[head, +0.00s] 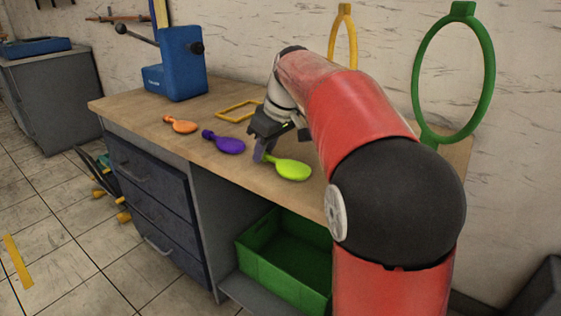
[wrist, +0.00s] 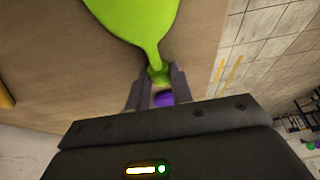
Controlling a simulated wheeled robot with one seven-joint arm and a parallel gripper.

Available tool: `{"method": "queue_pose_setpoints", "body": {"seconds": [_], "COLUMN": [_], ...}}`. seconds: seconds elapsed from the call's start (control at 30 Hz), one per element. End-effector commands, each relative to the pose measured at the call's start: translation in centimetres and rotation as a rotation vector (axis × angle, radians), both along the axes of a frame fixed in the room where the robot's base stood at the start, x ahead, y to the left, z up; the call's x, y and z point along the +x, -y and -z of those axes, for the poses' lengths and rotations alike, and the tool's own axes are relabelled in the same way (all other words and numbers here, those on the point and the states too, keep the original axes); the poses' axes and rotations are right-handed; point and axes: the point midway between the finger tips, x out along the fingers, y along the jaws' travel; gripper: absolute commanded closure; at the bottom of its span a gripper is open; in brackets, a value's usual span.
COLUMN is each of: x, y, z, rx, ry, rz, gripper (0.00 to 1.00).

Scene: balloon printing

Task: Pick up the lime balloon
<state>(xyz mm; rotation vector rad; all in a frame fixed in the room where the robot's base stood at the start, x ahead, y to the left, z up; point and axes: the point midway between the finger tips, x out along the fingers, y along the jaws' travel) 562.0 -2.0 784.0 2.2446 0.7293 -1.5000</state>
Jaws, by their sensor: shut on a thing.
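The lime balloon (head: 289,169) lies on the wooden workbench (head: 190,140), its wide end toward the right in the head view. In the wrist view the lime balloon (wrist: 140,18) points its narrow neck down between my fingers. My gripper (head: 262,152) is shut on the neck of the lime balloon, low over the bench; its fingers also show in the wrist view (wrist: 157,88). Part of the neck is hidden by the fingers in the head view.
A purple balloon (head: 224,142) lies just left of my gripper, and an orange balloon (head: 181,124) farther left. A yellow frame (head: 238,111), a blue press (head: 181,75) and a green ring (head: 416,75) are on the bench. A green crate (head: 265,272) sits below.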

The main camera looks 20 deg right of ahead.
Motion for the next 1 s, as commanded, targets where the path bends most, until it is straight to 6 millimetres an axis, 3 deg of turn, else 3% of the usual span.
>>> {"method": "queue_pose_setpoints", "body": {"seconds": [0.23,0.37,0.8,0.9,1.0], "x": [0.0,0.1,0.1,0.1,0.2], "y": [0.0,0.0,0.0,0.1,0.1], "z": [-0.8,-2.5,-15.8,-18.2,-18.6], "rx": [0.0,-0.001,-0.001,-0.001,0.0], "ry": [0.001,0.003,0.004,0.003,0.001], "rz": [0.0,0.0,0.0,0.0,0.001], "gripper": [0.9,0.9,0.9,0.9,0.9]}}
